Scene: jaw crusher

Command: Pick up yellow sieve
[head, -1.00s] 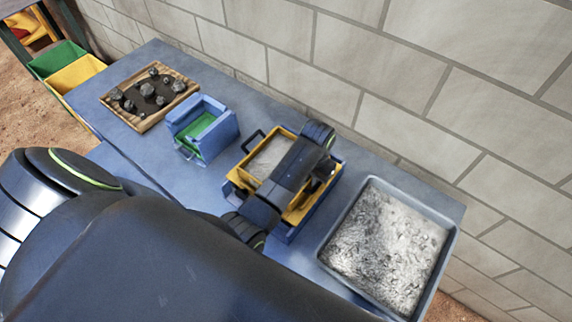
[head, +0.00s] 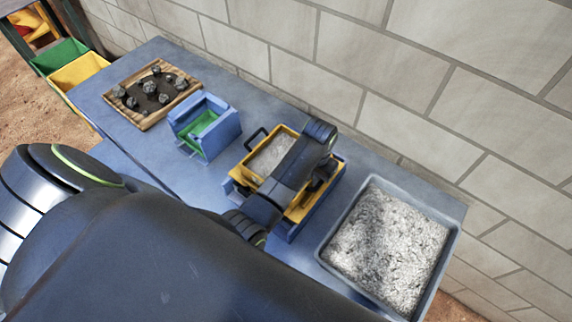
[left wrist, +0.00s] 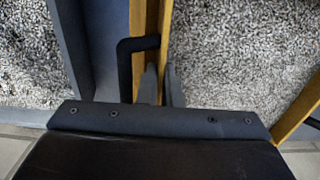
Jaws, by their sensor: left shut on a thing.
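The yellow sieve (head: 243,173) sits in a blue box (head: 290,234) near the middle of the table and holds grey gravel. A black handle shows on its far left side. My left arm covers its right part. My left gripper (head: 319,182) is at its right end, its fingers largely hidden in the head view. In the left wrist view the gripper (left wrist: 160,85) is shut on the sieve's yellow wall (left wrist: 164,50), beside a second black handle (left wrist: 124,65). Gravel fills the sieve to the right of that wall. My right gripper is not in view.
A grey tray of gravel (head: 456,245) stands close to the right of the sieve. A blue and green crusher box (head: 222,135) and a wooden tray of dark rocks (head: 136,123) stand to the left. A block wall (head: 400,70) bounds the table's back.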

